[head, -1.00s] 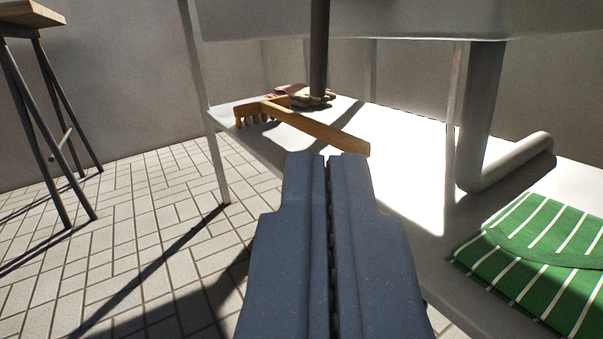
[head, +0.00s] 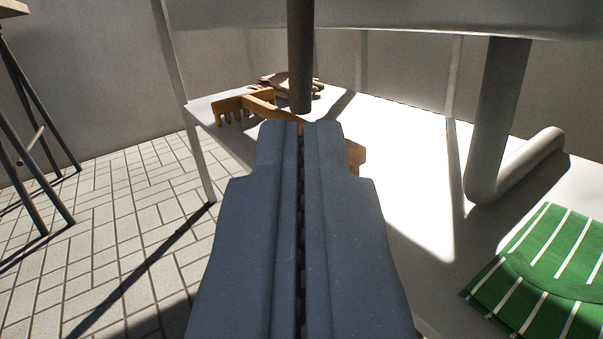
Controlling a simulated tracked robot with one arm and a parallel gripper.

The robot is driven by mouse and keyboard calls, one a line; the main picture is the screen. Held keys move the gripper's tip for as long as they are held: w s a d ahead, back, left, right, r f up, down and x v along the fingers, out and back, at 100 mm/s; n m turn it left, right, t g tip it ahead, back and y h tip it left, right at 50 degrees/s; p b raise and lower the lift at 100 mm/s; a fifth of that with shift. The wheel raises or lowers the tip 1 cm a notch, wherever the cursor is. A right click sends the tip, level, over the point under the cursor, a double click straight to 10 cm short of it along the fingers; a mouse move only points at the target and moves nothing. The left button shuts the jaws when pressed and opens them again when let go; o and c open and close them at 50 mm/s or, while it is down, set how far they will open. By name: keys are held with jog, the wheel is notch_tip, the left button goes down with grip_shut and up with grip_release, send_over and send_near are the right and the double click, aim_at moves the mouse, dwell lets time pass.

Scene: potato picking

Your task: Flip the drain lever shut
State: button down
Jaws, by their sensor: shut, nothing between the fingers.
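A dark upright rod (head: 300,60) hangs from the underside of the grey sink (head: 420,18). It looks like the drain lever, but I cannot be sure. My gripper (head: 300,124) is shut and empty, pointing forward. Its tips appear just below the rod's lower end in the picture; I cannot tell whether they touch. A grey bent drain pipe (head: 492,125) comes down from the sink on the right and turns along the shelf.
A wooden rake-like tool (head: 230,106) lies on the white shelf (head: 405,165), partly behind my gripper. Gloves (head: 298,85) lie beyond it. A green striped cloth (head: 545,270) is at the right. A stool (head: 30,130) stands on the tiled floor at left.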

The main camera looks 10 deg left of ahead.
aim_at(301, 65)
jog(key=shift+w+a+r+b, duration=0.15)
jog(key=shift+w+b, duration=0.2)
jog(key=shift+w, duration=0.7)
jog(key=shift+w+d+r+b, duration=0.15)
jog(key=shift+w+b, duration=0.2)
jog(key=shift+w, duration=0.75)
jog(key=shift+w+a+r+b, duration=0.15)
jog(key=shift+w+b, duration=0.2)
jog(key=shift+w, duration=0.7)
jog(key=shift+w, duration=0.15)
